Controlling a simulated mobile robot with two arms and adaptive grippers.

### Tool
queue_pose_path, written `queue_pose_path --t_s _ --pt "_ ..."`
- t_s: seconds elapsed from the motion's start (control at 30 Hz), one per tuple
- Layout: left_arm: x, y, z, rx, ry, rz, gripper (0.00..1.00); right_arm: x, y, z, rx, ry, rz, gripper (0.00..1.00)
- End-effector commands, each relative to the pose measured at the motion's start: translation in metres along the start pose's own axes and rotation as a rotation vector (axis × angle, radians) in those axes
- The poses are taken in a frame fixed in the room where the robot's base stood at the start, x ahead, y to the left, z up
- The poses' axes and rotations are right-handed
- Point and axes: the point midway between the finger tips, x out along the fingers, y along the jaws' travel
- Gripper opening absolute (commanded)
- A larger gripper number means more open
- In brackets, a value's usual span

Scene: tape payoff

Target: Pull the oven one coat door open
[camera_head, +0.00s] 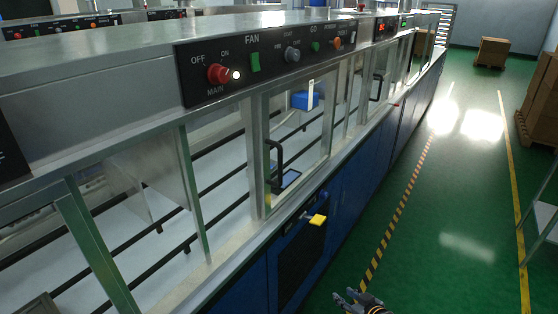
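A glass door in a metal frame (257,150) is set in the long machine's front, below a black control panel. It looks shut, flush with the front. Its black curved handle (275,165) is on the left side of the door. I cannot read a label naming the door. A second black handle (377,86) shows on a glass door farther along. My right gripper (350,299) is at the bottom edge, over the green floor, well below and right of the door and touching nothing. Its fingers are dark and partly cut off, so its opening is unclear. My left gripper is not in view.
The control panel (270,60) has a red MAIN knob (218,74) and other switches. A yellow piece (318,220) sticks out from the blue lower cabinets (330,205).

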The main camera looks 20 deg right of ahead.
Motion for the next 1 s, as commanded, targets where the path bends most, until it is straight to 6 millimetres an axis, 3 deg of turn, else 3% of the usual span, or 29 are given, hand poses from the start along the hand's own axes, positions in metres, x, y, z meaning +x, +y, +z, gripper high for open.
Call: queue_pose_path --t_s 0.03,0.1,0.2,0.3,0.4,0.57,0.77,1.0 --pt "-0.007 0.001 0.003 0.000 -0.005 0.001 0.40 -0.014 -0.002 -0.072 -0.014 0.105 -0.036 0.35" --pt "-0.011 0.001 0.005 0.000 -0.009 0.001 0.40 -0.036 -0.013 -0.151 -0.028 0.226 -0.095 0.35" --pt "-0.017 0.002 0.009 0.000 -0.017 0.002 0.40 -0.078 -0.038 -0.241 -0.060 0.369 -0.187 0.35" --pt "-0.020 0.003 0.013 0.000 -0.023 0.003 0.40 -0.119 -0.065 -0.301 -0.094 0.471 -0.272 0.35" --pt "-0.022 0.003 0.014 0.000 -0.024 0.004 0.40 -0.149 -0.085 -0.334 -0.119 0.532 -0.333 0.35" --pt "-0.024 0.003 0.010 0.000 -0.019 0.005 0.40 -0.167 -0.100 -0.354 -0.135 0.569 -0.372 0.35" --pt "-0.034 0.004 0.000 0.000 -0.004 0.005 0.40 -0.150 -0.110 -0.369 -0.130 0.571 -0.375 0.35" --pt "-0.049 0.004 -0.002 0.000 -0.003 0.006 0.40 -0.109 -0.129 -0.396 -0.130 0.571 -0.374 0.35"
